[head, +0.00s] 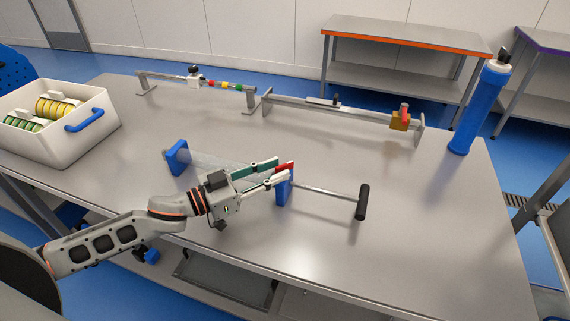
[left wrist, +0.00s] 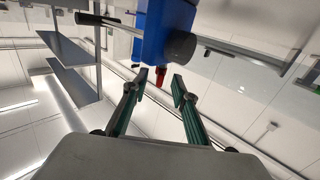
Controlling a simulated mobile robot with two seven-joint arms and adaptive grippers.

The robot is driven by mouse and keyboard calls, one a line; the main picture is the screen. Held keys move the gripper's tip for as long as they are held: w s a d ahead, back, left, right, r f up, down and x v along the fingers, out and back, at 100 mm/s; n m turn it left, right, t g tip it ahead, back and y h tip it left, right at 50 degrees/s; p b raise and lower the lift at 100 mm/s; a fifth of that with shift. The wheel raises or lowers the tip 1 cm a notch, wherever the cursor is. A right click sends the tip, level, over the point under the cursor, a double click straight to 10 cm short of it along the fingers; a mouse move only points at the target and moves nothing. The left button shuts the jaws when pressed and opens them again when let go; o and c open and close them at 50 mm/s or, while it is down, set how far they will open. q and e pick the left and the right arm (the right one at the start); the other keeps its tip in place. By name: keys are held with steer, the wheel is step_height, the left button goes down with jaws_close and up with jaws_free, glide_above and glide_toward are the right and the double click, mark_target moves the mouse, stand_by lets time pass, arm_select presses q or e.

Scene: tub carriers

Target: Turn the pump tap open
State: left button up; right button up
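The pump lies on the table, with a clear barrel (head: 215,162) between two blue end blocks. A rod runs right from its near block (head: 284,190) to a black T-handle (head: 362,202). A red tap (head: 285,167) sits at the top of the near block. My left gripper (head: 279,169) is open, with its green-padded fingers pointing at the tap. In the left wrist view the red tap (left wrist: 160,76) shows between and just beyond the spread fingertips (left wrist: 159,87). I cannot tell whether either finger touches it. My right gripper is not in view.
A white tub (head: 88,138) with green and yellow discs stands at the left. Low rail fixtures (head: 340,113) line the table's back. A tall blue cylinder (head: 478,108) stands at the right edge. The table's front right is clear.

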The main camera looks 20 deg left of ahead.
mark_target(284, 168)
arm_select(q)
steer(key=shift+x, duration=1.65)
jaws_close()
steer(key=shift+s+d+n+t+y, duration=0.1)
steer(key=shift+n+t+y, duration=1.5)
steer(key=shift+n+y, duration=0.5)
steer(key=shift+y, duration=0.5)
steer(key=shift+n+t+y+b, duration=0.3)
steer(key=shift+n+y, duration=0.7)
steer(key=shift+y, duration=0.6)
steer(key=shift+n+t+y+b, duration=0.15)
steer(key=shift+n+t+y, duration=0.25)
steer(key=shift+n+y, duration=0.9)
steer(key=shift+m+y, duration=0.3)
jaws_free()
